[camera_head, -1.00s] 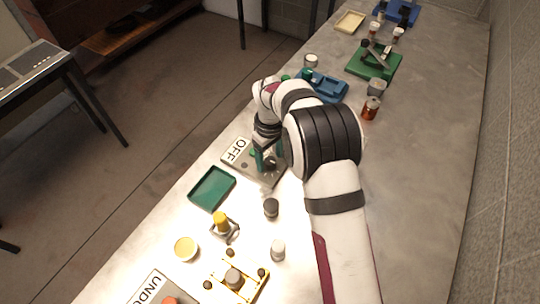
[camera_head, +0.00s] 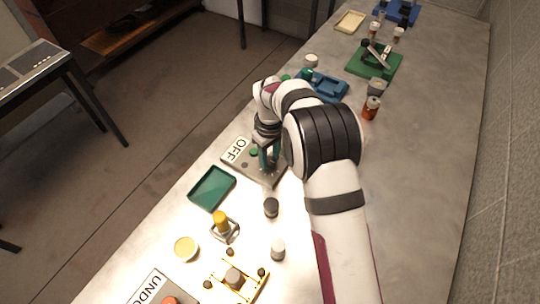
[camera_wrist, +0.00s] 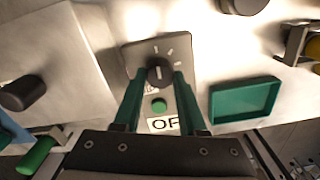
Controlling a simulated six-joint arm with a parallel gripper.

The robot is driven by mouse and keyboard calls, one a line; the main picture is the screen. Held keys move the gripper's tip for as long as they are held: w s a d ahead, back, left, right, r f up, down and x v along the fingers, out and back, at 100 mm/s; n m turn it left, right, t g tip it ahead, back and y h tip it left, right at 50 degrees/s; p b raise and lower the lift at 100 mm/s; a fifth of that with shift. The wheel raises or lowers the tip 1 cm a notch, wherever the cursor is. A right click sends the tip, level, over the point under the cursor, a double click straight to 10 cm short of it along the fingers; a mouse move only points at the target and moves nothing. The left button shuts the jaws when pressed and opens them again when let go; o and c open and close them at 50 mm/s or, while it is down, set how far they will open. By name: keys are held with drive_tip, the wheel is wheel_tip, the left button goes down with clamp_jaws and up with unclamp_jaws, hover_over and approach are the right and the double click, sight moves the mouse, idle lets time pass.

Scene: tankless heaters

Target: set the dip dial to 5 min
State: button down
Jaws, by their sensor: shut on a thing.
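The dip dial is a dark round knob (camera_wrist: 158,72) with a pale pointer line, on a grey plate (camera_wrist: 185,52) with several white tick marks around the knob. The tick labels are too small to read. My gripper (camera_wrist: 160,78) has its two green fingers on either side of the knob, shut on it. In the head view my gripper (camera_head: 269,163) reaches down onto the same plate (camera_head: 240,163), and its fingers hide most of the knob. A green button (camera_wrist: 158,106) and a white label reading "OFF" (camera_head: 235,149) sit on the plate beside the knob.
A green tray (camera_head: 193,201) lies close to the plate. A dark cylinder (camera_head: 271,208), a yellow-topped part (camera_head: 220,220) and a yellow frame (camera_head: 255,293) stand nearer the front. A blue fixture (camera_head: 330,88) is behind.

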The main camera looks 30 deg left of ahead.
sight(270, 160)
drive_tip(key=m, duration=0.4)
drive_tip(key=shift+m, duration=2.2)
drive_tip(key=shift+c, duration=2.3)
unclamp_jaws()
drive_tip(key=shift+r, duration=0.1)
wheel_tip(270, 160, up, 16)
